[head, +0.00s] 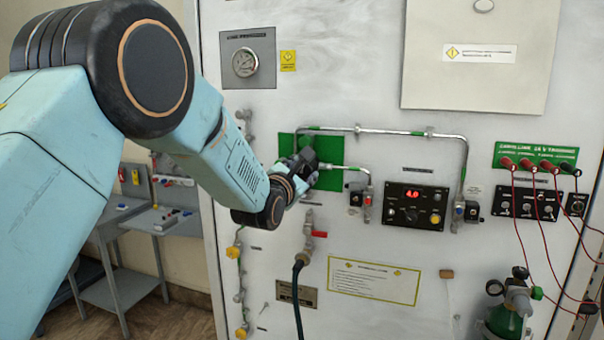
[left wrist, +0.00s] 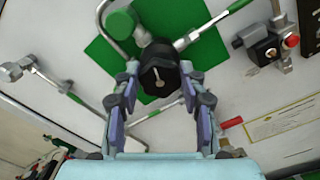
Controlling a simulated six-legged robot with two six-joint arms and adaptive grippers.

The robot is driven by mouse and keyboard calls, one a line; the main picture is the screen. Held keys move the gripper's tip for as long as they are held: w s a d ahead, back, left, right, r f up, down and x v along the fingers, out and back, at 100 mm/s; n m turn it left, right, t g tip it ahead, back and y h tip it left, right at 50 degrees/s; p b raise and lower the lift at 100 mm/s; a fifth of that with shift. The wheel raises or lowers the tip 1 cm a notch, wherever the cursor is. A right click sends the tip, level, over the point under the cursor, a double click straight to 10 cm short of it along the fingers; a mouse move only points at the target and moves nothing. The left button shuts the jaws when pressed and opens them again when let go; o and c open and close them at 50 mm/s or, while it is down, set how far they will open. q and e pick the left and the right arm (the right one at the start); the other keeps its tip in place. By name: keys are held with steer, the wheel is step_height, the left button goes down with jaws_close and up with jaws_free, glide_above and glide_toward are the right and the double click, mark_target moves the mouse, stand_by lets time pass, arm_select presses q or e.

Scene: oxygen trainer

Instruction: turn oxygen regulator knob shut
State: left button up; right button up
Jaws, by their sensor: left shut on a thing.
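The oxygen regulator knob (left wrist: 157,72) is black and round with a pale pointer mark on its face. It sits in front of a green square (left wrist: 116,62) on the white panel, with metal pipes running from it. My left gripper (left wrist: 159,78) is shut on the knob, one finger on each side of it. In the head view my left gripper (head: 304,166) reaches the green square (head: 286,145) and hides most of the knob. My right gripper is not in view.
A metal pipe (head: 390,132) runs above the knob. A black control box (head: 412,207) with a red display sits to the right. A red-handled valve (head: 317,234) with a black hose is below. A green cylinder (head: 507,318) stands at lower right; a grey bench (head: 126,215) is at left.

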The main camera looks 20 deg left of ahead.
arm_select(q)
steer(key=shift+f+n, duration=0.15)
steer(key=shift+n, duration=0.85)
steer(key=shift+f+n, duration=0.15)
steer(key=shift+n, duration=0.85)
steer(key=shift+f, duration=0.1)
steer(key=o, duration=0.8)
steer(key=shift+c, duration=0.2)
steer(key=o, duration=0.4)
steer(key=shift+s+a+r, duration=0.1)
steer(key=shift+r, duration=0.25)
steer(key=shift+s, duration=0.1)
steer(key=s, duration=1.2)
steer(key=shift+a, duration=0.2)
steer(key=shift+w, duration=0.15)
